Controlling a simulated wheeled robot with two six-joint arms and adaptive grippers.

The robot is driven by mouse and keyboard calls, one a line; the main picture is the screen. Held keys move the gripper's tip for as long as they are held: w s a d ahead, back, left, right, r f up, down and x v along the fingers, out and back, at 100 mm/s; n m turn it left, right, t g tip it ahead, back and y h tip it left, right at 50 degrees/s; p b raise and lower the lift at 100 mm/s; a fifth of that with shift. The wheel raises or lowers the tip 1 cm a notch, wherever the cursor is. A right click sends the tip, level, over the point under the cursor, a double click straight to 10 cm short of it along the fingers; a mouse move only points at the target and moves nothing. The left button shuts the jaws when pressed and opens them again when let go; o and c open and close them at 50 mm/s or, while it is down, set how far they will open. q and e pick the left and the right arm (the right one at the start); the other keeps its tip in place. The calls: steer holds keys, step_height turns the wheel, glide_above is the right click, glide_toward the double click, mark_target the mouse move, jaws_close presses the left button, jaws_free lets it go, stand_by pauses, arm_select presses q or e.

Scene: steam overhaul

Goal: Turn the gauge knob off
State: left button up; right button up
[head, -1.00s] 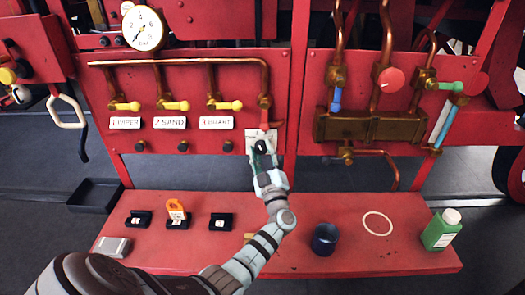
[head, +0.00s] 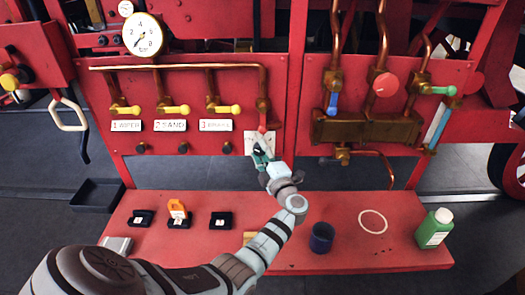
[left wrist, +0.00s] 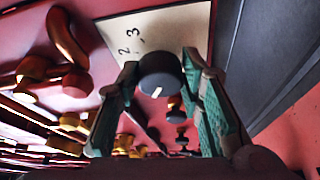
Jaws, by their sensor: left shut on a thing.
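The gauge knob (left wrist: 160,72) is a round black knob with a short white mark, in front of a pale plate on the red panel. The digits 2 and 3 show beside it in the left wrist view. My left gripper (left wrist: 152,88) is shut on the knob, with one teal finger on either side. In the head view the left gripper (head: 262,155) is at the pale plate (head: 262,138), below a copper pipe's red end, and largely hides the knob. The white dial gauge (head: 143,35) is at the upper left. My right gripper is not in view.
Yellow-handled valves (head: 173,109) stand left of the plate above white labels. Blue, red and green valves (head: 387,85) are to the right. The red bench (head: 330,200) below carries black holders, a dark cup (head: 321,237) and a green bottle (head: 434,229).

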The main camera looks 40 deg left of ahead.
arm_select(q)
steer(key=shift+f, duration=0.1)
stand_by(0.4)
steer(key=o, duration=1.2)
steer(key=v, duration=0.7)
steer(key=shift+d, duration=0.3)
steer(key=shift+a, duration=0.1)
